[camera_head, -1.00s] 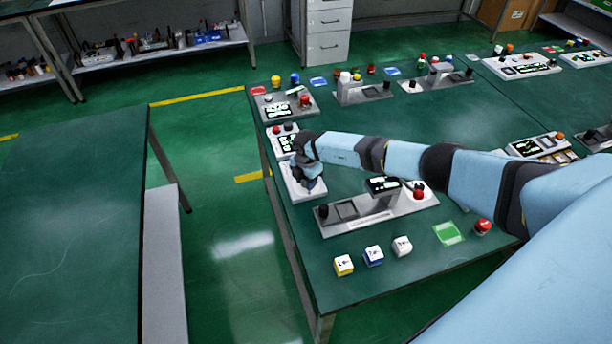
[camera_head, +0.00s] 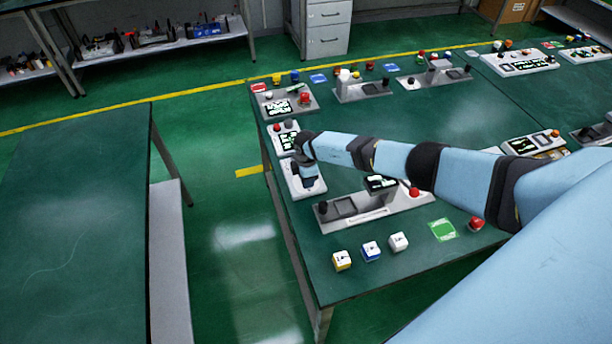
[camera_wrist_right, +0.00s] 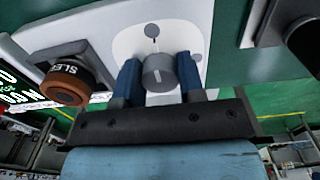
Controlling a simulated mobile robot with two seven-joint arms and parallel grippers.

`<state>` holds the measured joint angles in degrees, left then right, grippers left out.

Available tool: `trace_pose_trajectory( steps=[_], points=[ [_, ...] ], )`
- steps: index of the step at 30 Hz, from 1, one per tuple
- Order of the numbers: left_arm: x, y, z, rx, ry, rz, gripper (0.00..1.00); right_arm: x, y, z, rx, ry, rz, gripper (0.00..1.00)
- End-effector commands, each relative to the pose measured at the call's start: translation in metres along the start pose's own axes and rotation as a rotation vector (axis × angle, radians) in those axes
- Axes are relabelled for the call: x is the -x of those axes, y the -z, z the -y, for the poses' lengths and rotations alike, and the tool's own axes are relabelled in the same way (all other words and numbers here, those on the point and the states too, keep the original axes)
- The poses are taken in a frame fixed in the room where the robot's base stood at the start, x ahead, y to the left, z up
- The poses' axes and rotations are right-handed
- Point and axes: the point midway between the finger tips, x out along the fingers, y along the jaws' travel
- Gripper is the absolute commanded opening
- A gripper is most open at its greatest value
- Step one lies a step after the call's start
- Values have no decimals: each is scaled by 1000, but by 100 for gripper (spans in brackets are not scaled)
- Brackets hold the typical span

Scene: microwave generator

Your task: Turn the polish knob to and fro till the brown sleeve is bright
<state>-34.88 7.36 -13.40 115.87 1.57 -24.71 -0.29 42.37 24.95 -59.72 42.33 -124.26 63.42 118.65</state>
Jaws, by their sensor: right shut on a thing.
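The polish knob (camera_wrist_right: 158,72) is grey with a pale pointer mark and stands on a white panel (camera_wrist_right: 197,20) in the right wrist view. My right gripper (camera_wrist_right: 162,80) has its two blue fingers on either side of it, shut on it. The brown sleeve (camera_wrist_right: 66,84) is a copper-brown ring on a dark round part, left of the knob, with a partly hidden "SLEE" label. In the head view my right gripper (camera_head: 309,186) is down at the white unit (camera_head: 291,189) near the table's left edge; it hides the knob there. My left gripper is not in view.
Three small cubes (camera_head: 370,251) and a green card (camera_head: 442,230) lie nearer. Other control units (camera_head: 284,100) stand behind.

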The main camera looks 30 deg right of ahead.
Motion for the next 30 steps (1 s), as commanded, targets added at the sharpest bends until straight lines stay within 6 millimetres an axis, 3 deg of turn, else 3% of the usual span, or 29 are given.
trace_pose_trajectory(
  steps=[5,15,26,30],
  points=[
    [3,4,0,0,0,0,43,3,2,-1,-29,-2,-3,17],
    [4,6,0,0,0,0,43,1,2,-1,-456,-2,-4,17],
    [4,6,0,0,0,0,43,2,2,-1,-510,-2,-4,17],
    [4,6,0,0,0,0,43,2,2,-1,-658,-2,-4,17]
  ],
)
